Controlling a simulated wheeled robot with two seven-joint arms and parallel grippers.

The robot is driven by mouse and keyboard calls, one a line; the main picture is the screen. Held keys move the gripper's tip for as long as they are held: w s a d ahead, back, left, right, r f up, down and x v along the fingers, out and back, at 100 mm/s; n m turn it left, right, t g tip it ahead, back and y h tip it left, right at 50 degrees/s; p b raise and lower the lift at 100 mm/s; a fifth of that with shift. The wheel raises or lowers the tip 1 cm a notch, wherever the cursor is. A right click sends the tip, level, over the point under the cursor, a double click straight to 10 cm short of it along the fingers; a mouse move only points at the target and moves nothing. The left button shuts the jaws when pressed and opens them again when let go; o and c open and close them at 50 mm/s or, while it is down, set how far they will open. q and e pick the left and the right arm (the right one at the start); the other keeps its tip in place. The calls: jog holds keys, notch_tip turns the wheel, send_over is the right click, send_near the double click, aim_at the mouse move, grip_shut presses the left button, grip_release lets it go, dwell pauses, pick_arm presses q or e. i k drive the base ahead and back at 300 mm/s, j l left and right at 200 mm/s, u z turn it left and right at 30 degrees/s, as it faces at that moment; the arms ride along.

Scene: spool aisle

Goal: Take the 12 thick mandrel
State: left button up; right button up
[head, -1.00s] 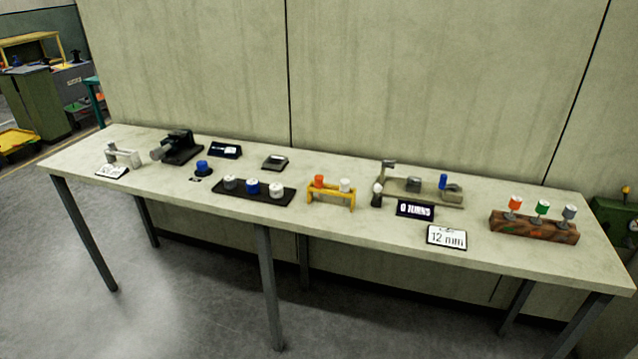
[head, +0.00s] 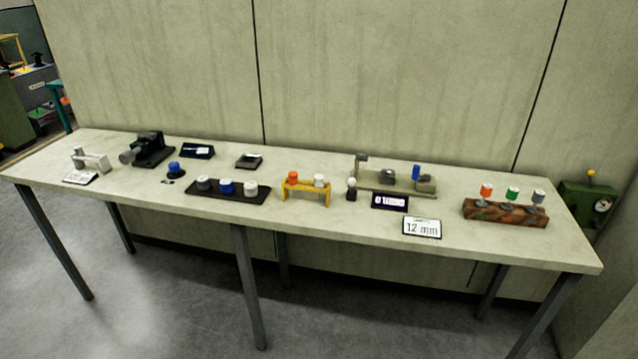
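I cannot tell for sure which piece is the 12 thick mandrel. A white card (head: 422,228) reading "12 mm" lies near the table's front edge, right of the middle. Behind it to the right, a brown block (head: 522,219) holds upright pieces with red (head: 486,190), green (head: 512,193) and grey (head: 538,196) tops. A yellow stand (head: 305,190) holds an orange-topped (head: 293,177) and a white-topped (head: 319,180) piece. A grey bench device (head: 440,194) with a blue peg (head: 416,172) stands between them. Neither gripper is in view.
The long pale table (head: 330,235) stands against a panelled wall. A dark display (head: 390,202) sits before the grey device. A black tray (head: 195,194) holds grey, blue and white cylinders. A black machine (head: 150,148) and white bracket (head: 95,161) are left. A green machine (head: 575,200) is right.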

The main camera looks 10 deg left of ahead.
aim_at(538, 195)
jog(key=i+l+z, duration=0.15)
jog(key=i+l, duration=0.15)
jog(key=i+l+z, duration=0.2)
jog(key=i, duration=0.35)
jog(key=i+l+z, duration=0.15)
jog(key=i, duration=0.3)
